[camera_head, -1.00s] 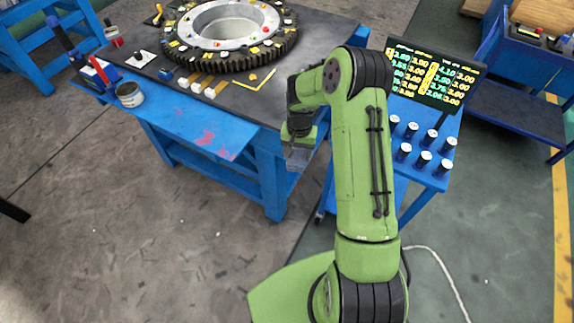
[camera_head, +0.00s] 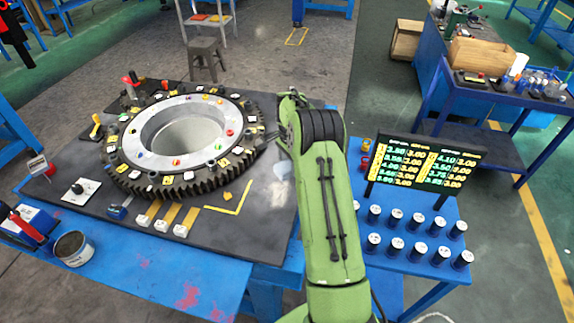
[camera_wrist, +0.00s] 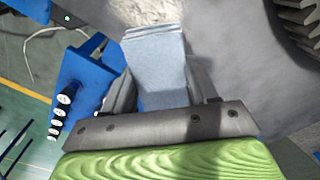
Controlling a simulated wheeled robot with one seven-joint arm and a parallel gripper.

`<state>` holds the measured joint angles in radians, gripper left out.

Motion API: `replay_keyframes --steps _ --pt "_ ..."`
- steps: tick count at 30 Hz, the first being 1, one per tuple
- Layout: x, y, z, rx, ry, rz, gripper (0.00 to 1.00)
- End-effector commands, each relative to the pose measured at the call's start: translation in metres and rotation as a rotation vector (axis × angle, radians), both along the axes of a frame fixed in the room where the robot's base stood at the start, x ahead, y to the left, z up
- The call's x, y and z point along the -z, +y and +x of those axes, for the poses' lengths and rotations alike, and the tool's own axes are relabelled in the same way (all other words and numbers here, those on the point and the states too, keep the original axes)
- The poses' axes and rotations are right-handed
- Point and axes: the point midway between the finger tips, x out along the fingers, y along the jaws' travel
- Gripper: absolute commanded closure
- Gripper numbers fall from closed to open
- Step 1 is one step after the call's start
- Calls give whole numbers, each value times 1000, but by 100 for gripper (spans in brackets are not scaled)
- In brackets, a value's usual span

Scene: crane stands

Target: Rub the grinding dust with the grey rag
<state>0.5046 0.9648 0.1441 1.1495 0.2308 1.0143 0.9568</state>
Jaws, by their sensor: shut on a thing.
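The grey rag (camera_wrist: 157,60) is a folded blue-grey block in the wrist view. My gripper (camera_wrist: 158,90) is shut on it, with one finger on each side. The grinding dust (camera_wrist: 196,25) is a pale, speckled patch on the dark tabletop, just beyond and beside the rag's far end. I cannot tell whether the rag touches it. In the head view a pale patch of the dust (camera_head: 282,170) shows left of my arm, near the table's right edge.
A large toothed ring (camera_head: 180,140) fills much of the worktable (camera_head: 215,235). A yellow angle mark (camera_head: 238,205) and a tin (camera_head: 73,248) are also on the table. To the right, a blue cart (camera_head: 440,207) holds a number display (camera_head: 425,160) and several dark cylinders.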

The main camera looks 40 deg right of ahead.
Motion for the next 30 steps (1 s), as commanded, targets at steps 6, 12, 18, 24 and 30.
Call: replay_keyframes --steps 6,12,18,24,30 --pt "9 -1 0 1 0 -1 67" --pt "34 0 -1 -1 0 0 67" --pt "58 0 -1 -1 -1 -1 67" --pt "61 0 0 -1 -2 -1 67" --pt "60 0 0 -1 -1 -1 67"
